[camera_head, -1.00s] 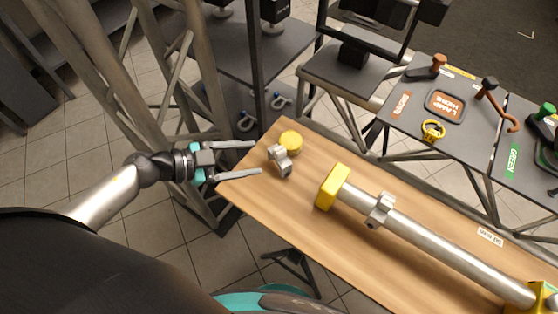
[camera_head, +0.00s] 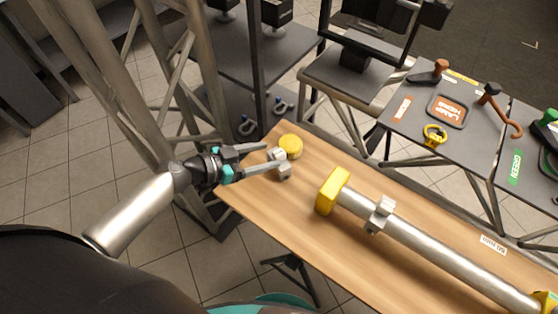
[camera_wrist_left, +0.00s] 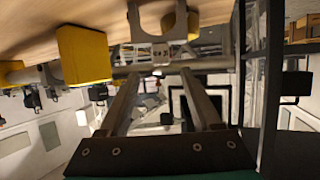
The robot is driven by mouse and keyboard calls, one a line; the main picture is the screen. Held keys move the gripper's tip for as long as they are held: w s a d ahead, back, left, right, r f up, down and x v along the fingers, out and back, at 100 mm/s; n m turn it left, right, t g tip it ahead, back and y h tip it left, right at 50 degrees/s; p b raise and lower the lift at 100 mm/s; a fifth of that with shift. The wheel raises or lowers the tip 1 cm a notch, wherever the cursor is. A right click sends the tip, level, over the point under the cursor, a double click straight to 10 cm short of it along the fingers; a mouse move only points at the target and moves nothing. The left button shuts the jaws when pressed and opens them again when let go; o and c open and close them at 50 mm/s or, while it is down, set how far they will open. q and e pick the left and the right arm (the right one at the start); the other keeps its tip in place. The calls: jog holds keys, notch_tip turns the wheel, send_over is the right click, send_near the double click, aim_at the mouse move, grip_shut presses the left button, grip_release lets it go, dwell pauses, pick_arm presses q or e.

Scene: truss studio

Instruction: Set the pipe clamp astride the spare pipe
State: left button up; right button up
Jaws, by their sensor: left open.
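The loose grey pipe clamp (camera_head: 284,170) stands on the near left end of the wooden table. My left gripper (camera_head: 272,159) is open, its fingertips reaching to the clamp. In the left wrist view the clamp (camera_wrist_left: 160,52) shows just beyond the fingers, roughly centred; I cannot tell whether they touch it. The spare pipe (camera_head: 440,247) is a long silver tube lying between yellow end supports (camera_head: 332,190). Another grey clamp (camera_head: 380,214) sits around the pipe near its left end. My right gripper is not in view.
A yellow round object (camera_head: 290,146) stands just behind the loose clamp. The wooden table (camera_head: 300,210) has bare room between the clamp and the pipe. Grey truss legs stand left of the table. A dark tool board (camera_head: 410,120) lies beyond it.

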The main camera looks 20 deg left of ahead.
aim_at(274, 155)
pick_arm(q)
jog(key=w+d+f+b, duration=0.2)
jog(key=w+f, duration=0.1)
jog(key=shift+w+d, duration=0.15)
jog(key=shift+d, duration=0.2)
jog(key=shift+w+d+f+b, duration=0.1)
jog(key=shift+w+d+b, duration=0.1)
jog(key=shift+b, duration=0.1)
jog(key=shift+c, duration=0.2)
grip_shut()
